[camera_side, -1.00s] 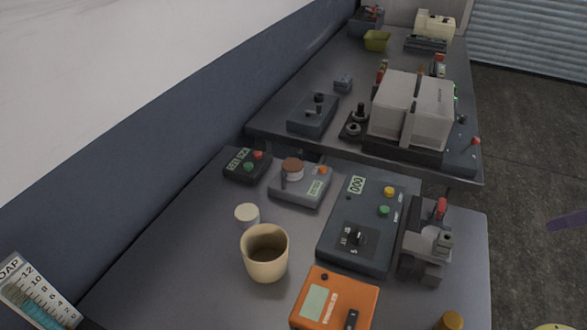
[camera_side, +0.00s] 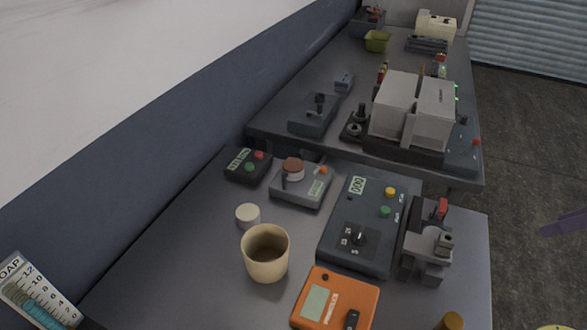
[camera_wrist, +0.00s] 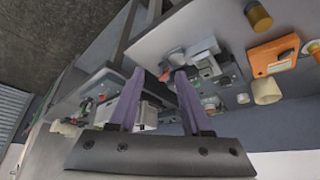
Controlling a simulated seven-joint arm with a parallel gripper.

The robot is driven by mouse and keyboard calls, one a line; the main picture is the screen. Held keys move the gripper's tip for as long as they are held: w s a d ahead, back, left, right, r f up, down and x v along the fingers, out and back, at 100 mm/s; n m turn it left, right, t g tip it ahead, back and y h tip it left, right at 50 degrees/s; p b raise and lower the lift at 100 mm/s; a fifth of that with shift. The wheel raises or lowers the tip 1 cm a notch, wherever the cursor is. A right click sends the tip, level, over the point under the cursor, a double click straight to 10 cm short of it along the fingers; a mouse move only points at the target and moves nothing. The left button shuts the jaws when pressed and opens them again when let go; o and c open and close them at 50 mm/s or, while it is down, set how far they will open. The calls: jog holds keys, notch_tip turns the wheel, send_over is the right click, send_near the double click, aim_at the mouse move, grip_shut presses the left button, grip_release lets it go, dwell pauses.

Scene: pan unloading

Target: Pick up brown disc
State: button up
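The brown disc (camera_side: 293,165) sits on top of the small grey scale (camera_side: 315,190) at the back of the near table, in the side view. A pale rim shows just under the disc. In the side view only a purple finger tip (camera_side: 563,228) shows at the right edge, well away from the disc, over the floor.
Around the scale stand a black box (camera_side: 247,165), a white round pot (camera_side: 247,215), a beige cup (camera_side: 266,252), a large dark instrument (camera_side: 340,240) and an orange meter (camera_side: 335,300). A grey clamp device (camera_side: 427,250) stands at the right edge.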

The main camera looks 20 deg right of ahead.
jog(key=o, duration=0.7)
